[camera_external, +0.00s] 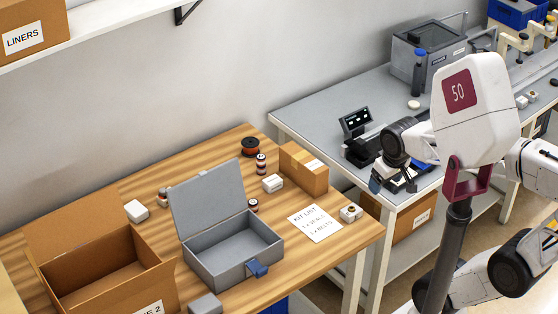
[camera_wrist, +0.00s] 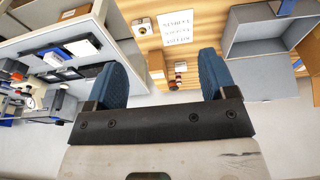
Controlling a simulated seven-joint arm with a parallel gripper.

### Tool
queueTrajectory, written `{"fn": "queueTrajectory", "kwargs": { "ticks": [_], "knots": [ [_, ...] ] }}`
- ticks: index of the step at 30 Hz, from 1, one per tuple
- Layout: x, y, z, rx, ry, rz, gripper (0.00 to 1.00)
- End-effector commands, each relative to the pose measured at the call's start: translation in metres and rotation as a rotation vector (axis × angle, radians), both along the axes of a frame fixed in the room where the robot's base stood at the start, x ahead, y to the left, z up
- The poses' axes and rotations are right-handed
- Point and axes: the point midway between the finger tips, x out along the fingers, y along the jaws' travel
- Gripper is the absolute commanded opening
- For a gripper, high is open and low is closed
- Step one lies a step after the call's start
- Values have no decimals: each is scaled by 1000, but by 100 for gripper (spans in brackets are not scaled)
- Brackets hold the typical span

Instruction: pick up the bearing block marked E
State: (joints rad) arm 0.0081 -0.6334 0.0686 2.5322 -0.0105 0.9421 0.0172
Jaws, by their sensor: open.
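A small pale block with a round bearing in it (camera_external: 351,213) sits on the wooden table near its right corner, beside the kit list sheet. It also shows at the top of the wrist view (camera_wrist: 145,25). Another white block (camera_external: 272,183) lies by the cardboard box, and a third (camera_external: 137,210) stands left of the grey case. No letter E is readable on any of them. My gripper (camera_external: 393,184) hangs over the near edge of the grey bench, right of the wooden table. In the wrist view its blue fingers (camera_wrist: 160,80) are wide apart with nothing between them.
An open grey case (camera_external: 235,248) and an open carton (camera_external: 105,275) occupy the wooden table. A closed cardboard box (camera_external: 304,168) stands near the right edge, close to several small spools. The kit list sheet (camera_external: 315,223) lies flat. The grey bench (camera_external: 330,95) holds equipment.

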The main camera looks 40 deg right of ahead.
Motion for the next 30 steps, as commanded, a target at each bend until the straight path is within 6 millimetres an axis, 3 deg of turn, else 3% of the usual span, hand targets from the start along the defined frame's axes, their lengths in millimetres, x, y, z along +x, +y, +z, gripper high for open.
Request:
{"fn": "queueTrajectory", "kwargs": {
  "ticks": [16,30],
  "knots": [
    [8,-6,-8,-36,-28,79,81],
    [57,-41,-60,-334,-177,632,81]
  ]
}}
